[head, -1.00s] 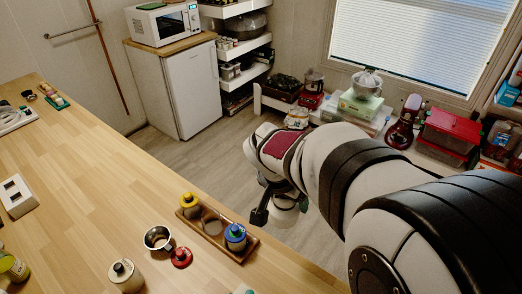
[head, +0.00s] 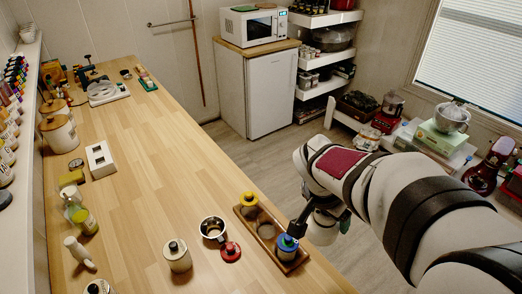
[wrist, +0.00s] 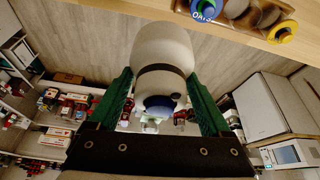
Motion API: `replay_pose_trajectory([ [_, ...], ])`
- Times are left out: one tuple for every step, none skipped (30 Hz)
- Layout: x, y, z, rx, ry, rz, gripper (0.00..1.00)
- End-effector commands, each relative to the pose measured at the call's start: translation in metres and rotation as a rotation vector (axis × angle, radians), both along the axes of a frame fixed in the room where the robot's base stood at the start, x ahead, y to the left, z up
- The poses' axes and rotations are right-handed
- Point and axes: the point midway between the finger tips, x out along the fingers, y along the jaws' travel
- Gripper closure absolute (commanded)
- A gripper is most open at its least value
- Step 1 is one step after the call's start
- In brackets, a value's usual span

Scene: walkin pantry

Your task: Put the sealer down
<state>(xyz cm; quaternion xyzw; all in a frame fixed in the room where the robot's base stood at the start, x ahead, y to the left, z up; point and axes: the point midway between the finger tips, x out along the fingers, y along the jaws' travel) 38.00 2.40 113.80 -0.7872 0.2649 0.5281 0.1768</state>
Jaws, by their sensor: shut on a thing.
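My gripper (wrist: 160,95) is shut on a cream bottle with a dark band, which I take to be the sealer (wrist: 163,58); its green fingers lie on both sides. A blue part shows at the bottle's end near the palm. In the head view the pale bottle (head: 322,230) hangs under my wrist, just beyond the bench's right edge, and is partly hidden by my arm.
Left of the tray stand a metal cup (head: 212,229), a red-lidded item (head: 230,251) and a cream bottle (head: 177,256). The middle of the wooden bench (head: 165,170) is clear. Jars and bottles line the bench's left side. A white fridge (head: 260,90) stands beyond it.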

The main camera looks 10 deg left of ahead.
Motion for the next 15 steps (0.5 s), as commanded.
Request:
replay_pose_trajectory([
  [0.000,0.022,-0.006,-0.001,0.004,0.040,0.98],
  [0.000,0.036,-0.010,-0.002,0.004,0.062,0.98],
  [-0.002,0.056,-0.016,-0.002,0.004,0.092,0.98],
  [-0.004,0.072,-0.021,-0.002,0.006,0.116,0.98],
  [-0.007,0.088,-0.026,-0.002,0.006,0.142,0.98],
  [-0.012,0.110,-0.033,-0.004,0.007,0.178,0.98],
  [-0.017,0.128,-0.038,-0.003,0.006,0.205,0.98],
  [-0.024,0.145,-0.044,-0.003,0.007,0.232,0.98],
  [-0.033,0.167,-0.051,-0.005,0.007,0.269,0.98],
  [-0.041,0.183,-0.056,-0.005,0.005,0.297,0.98],
  [-0.049,0.198,-0.062,-0.004,0.005,0.322,0.98],
  [-0.060,0.216,-0.068,-0.004,0.004,0.354,0.98],
  [-0.068,0.227,-0.072,-0.005,0.003,0.374,0.98],
  [-0.075,0.237,-0.076,-0.004,0.003,0.391,0.98],
  [-0.084,0.248,-0.080,-0.004,0.001,0.412,0.98],
])
